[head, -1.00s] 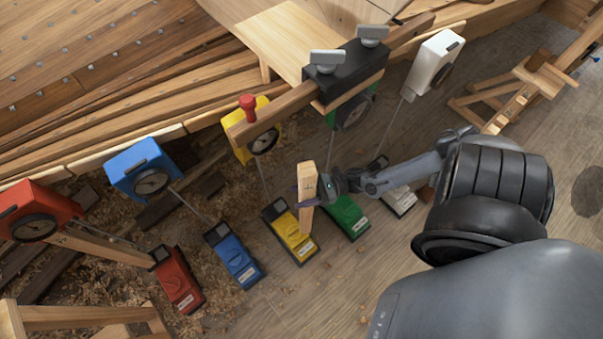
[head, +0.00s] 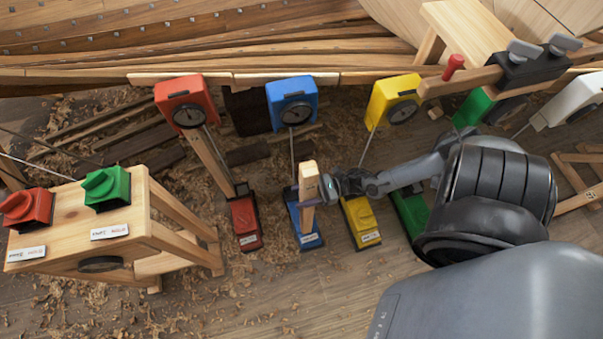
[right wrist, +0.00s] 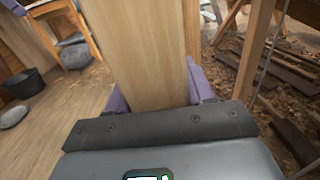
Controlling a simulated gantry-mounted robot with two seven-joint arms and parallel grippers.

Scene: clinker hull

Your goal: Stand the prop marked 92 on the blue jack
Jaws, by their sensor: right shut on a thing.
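My right gripper (head: 328,187) is shut on a pale wooden prop (head: 308,205), which it holds close to upright. A small dark mark shows near the prop's top, too small to read. In the head view the prop's lower end overlaps the blue jack (head: 313,241) on the floor; I cannot tell whether they touch. A thin rod runs up from the blue jack towards a blue gauge box (head: 291,108) at the hull. In the right wrist view the prop (right wrist: 140,50) stands between purple fingers (right wrist: 160,97); its lower end is hidden. My left gripper is not in view.
A red jack (head: 245,222) with a leaning prop (head: 207,160) stands left of the blue one. A yellow jack (head: 361,222) and a green jack (head: 411,212) stand to the right. A wooden stand (head: 125,220) with red and green knobs is at the left.

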